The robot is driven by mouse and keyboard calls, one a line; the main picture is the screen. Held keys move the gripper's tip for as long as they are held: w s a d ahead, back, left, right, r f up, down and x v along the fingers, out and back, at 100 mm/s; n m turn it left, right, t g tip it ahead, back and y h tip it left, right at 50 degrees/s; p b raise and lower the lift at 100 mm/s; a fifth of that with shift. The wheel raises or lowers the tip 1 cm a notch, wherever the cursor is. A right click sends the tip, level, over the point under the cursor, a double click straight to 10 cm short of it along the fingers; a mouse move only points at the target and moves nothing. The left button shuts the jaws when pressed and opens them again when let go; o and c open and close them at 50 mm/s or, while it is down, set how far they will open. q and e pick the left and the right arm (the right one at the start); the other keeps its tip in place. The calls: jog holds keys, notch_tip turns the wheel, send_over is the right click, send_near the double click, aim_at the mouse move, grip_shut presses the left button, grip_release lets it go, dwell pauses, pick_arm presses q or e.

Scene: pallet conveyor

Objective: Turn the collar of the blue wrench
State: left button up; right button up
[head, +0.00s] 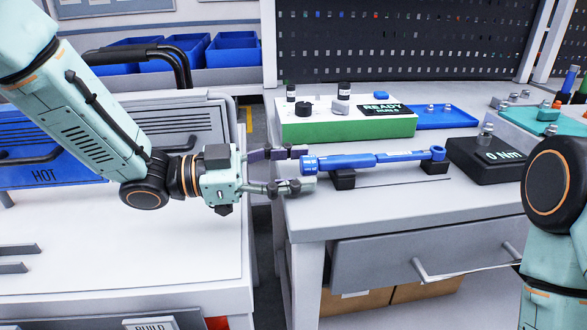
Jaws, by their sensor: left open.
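The blue wrench (375,160) lies level on two black rests (343,179) on the right-hand workbench. Its thicker collar end (318,163) points left, towards my left gripper, and its head (438,153) is at the right. My left gripper (300,169) is open, with its fingertips at the left end of the collar. One finger is behind and above the end, the other in front and below. I cannot tell whether either finger touches it. My right arm shows at the right edge, but its gripper is out of view.
A green and white box (345,128) reading READY stands behind the wrench. A black block (485,160) reading 0 Nm stands at the right, near a blue tray (445,117) and a teal tray (535,120). A gap separates this bench from the left-hand one (120,240).

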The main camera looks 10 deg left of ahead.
pick_arm(q)
jog(key=shift+c, duration=0.3)
grip_shut()
jog(key=n+p, duration=0.5)
jog(key=p, duration=0.4)
jog(key=shift+r, duration=0.15)
jog(key=shift+s+n+p, duration=0.1)
jog(key=shift+n+p, duration=1.4)
jog(key=shift+p, duration=0.05)
jog(key=shift+o, duration=0.3)
grip_release()
